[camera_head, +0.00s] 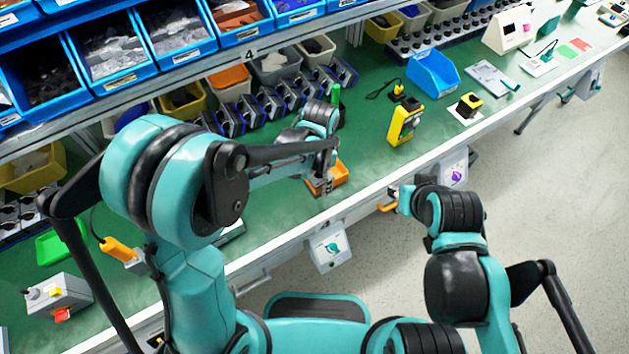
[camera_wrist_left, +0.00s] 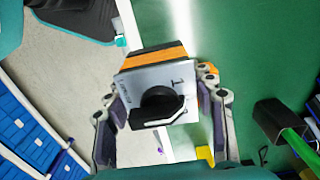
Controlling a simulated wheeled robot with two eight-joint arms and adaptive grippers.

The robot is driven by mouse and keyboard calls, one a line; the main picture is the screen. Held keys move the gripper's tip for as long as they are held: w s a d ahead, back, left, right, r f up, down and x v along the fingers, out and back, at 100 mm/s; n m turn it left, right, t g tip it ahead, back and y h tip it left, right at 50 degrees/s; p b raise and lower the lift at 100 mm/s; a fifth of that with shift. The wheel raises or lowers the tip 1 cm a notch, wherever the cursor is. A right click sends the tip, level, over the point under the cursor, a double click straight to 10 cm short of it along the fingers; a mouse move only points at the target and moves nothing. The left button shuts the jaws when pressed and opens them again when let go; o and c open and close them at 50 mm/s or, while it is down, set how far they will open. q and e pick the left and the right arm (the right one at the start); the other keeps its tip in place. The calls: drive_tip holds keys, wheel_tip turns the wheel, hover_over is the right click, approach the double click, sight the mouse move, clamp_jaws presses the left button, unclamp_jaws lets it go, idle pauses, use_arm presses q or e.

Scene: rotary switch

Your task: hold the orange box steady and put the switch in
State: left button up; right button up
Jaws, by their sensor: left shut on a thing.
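The rotary switch (camera_wrist_left: 157,105), a pale plate with a black knob, faces the camera in the left wrist view. My left gripper (camera_head: 323,184) is shut with its fingers at both sides of the plate; the fingers also show in the left wrist view (camera_wrist_left: 160,118). The orange box (camera_head: 343,174) is on the green bench near its front edge, at my left gripper. An orange band of it (camera_wrist_left: 172,54) shows behind the plate; I cannot tell how deep the switch sits.
A yellow device (camera_head: 405,122) and a blue bin (camera_head: 433,74) stand right of the box. A row of dark blue holders (camera_head: 265,108) and stacked blue bins (camera_head: 110,58) line the back. The green bench top between the box and the yellow device is clear.

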use_arm(q)
drive_tip(key=a+f+b, duration=0.1)
drive_tip(key=a+f, duration=0.1)
drive_tip(key=a, duration=0.1)
drive_tip(key=a+f+b, duration=0.1)
drive_tip(key=a+f, duration=0.1)
drive_tip(key=a, duration=0.2)
drive_tip(key=a+f+b, duration=0.1)
drive_tip(key=a+f, duration=0.2)
drive_tip(key=a, duration=0.1)
drive_tip(key=shift+s+a, duration=0.25)
drive_tip(key=shift+s, duration=0.05)
drive_tip(key=shift+a+f, duration=0.1)
drive_tip(key=shift+f, duration=0.05)
wheel_tip(320, 180, down, 4)
drive_tip(key=shift+r+b, duration=0.25)
drive_tip(key=shift+b, duration=0.8)
drive_tip(key=shift+f, duration=0.15)
drive_tip(key=o, duration=1.3)
